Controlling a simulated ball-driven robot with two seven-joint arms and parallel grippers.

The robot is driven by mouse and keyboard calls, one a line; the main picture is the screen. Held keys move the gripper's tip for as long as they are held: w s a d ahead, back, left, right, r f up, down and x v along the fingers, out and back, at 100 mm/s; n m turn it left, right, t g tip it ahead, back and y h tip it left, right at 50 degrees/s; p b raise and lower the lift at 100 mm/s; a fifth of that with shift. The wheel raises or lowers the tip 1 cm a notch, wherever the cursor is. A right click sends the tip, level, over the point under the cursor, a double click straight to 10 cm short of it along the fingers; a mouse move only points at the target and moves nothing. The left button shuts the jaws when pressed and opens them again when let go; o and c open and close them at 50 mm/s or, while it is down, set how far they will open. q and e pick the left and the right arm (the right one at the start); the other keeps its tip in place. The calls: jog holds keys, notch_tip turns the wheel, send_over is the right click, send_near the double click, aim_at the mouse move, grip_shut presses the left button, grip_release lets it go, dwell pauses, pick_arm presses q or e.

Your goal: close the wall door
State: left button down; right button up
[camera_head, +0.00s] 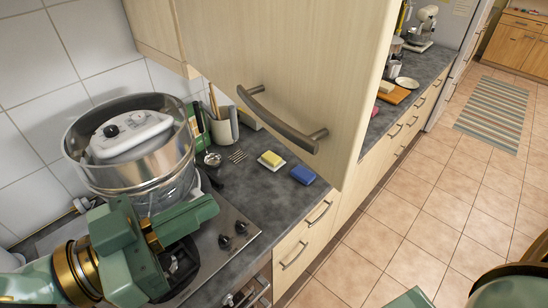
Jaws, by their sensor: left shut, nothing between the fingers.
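The wall door (290,58) is a pale wood cabinet door at the top middle of the head view. It stands open, swung out from the wall cabinet (158,35) over the counter. Its curved metal handle (280,122) is low on the face towards me. My left gripper (196,222) is at the lower left, above the hob and in front of a large steel pot. It is shut and empty, below and left of the handle, apart from the door. Only a green part of my right arm shows at the bottom edge; its jaws are out of view.
A steel pot (160,185) with a white appliance in it stands on the hob (215,255). A yellow sponge (271,158) on a dish, a blue sponge (303,175) and a utensil holder (224,128) are on the grey counter below the door. The tiled floor at right is open.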

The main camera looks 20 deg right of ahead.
aim_at(300, 155)
pick_arm(q)
jog(key=p+x, duration=0.3)
jog(key=x, duration=0.9)
jog(key=shift+w+d, duration=0.15)
jog(key=shift+d, duration=0.1)
jog(key=shift+w+d, duration=0.15)
jog(key=shift+d, duration=0.25)
pick_arm(e)
jog(key=r, duration=0.3)
jog(key=shift+s+d+r, duration=0.1)
jog(key=shift+s+d, duration=0.15)
jog(key=shift+d, duration=0.15)
